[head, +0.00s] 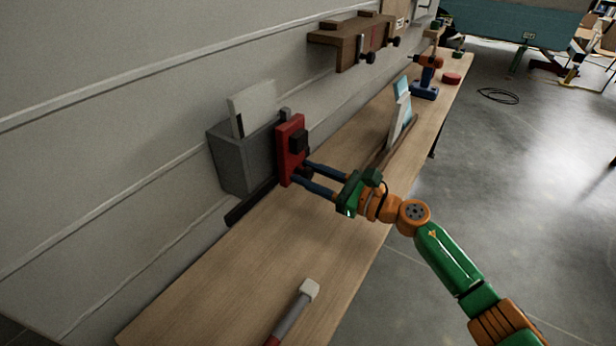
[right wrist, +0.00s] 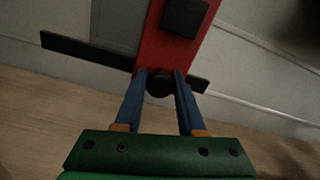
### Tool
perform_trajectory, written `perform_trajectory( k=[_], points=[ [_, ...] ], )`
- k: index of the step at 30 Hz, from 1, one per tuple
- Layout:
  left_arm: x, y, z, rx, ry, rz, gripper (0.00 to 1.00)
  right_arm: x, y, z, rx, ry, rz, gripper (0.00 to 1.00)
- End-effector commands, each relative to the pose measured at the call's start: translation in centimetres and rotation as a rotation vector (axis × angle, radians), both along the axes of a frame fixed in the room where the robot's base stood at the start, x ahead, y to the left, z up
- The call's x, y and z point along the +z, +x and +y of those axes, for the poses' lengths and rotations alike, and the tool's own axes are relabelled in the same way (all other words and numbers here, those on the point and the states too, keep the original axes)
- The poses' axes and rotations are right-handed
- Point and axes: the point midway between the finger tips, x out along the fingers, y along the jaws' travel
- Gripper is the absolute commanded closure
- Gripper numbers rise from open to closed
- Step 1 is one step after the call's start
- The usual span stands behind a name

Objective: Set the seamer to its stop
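The seamer appears to be the upright red body (head: 284,152) with a black block (head: 299,141) on its face, in front of a dark bar (head: 247,203) along the wall side of the bench. In the right wrist view the red body (right wrist: 168,52) rises past the dark bar (right wrist: 90,52). A round black knob (right wrist: 160,84) is low on it. My right gripper (head: 307,173) has its two blue fingers on either side of this knob, and the knob fills the gap between the fingertips (right wrist: 160,76). My left gripper is not in view.
A grey box (head: 230,165) with a pale panel stands behind the seamer. A white-headed tool (head: 309,290) lies on the near bench (head: 225,285). Farther along are upright panels (head: 399,115), a drill (head: 427,75) and a red disc (head: 452,78). A wooden shelf (head: 345,48) overhangs.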

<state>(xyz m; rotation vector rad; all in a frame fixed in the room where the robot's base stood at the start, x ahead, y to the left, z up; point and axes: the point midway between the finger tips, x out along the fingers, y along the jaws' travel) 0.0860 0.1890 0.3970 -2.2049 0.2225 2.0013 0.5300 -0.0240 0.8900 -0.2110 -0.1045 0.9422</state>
Motion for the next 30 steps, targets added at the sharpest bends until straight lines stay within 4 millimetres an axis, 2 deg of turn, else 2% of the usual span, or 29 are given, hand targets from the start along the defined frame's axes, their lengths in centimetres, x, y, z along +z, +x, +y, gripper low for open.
perform_trajectory(
  k=[1,3,13,22,30],
  points=[
    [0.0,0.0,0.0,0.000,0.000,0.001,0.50,0.3,0.2,-0.2,-0.010,0.004,-0.005,0.50],
    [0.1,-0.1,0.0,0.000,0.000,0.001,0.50,0.3,0.2,-0.2,-0.009,0.004,-0.005,0.31],
    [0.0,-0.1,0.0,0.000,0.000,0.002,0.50,0.1,-0.1,-0.4,-0.006,0.002,-0.003,0.31],
    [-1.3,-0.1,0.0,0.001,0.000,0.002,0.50,-0.2,-3.4,-5.2,-0.009,0.002,-0.003,0.31],
    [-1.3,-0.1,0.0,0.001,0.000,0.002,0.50,0.2,-4.0,-6.0,-0.006,0.003,-0.003,0.31]
  ],
)
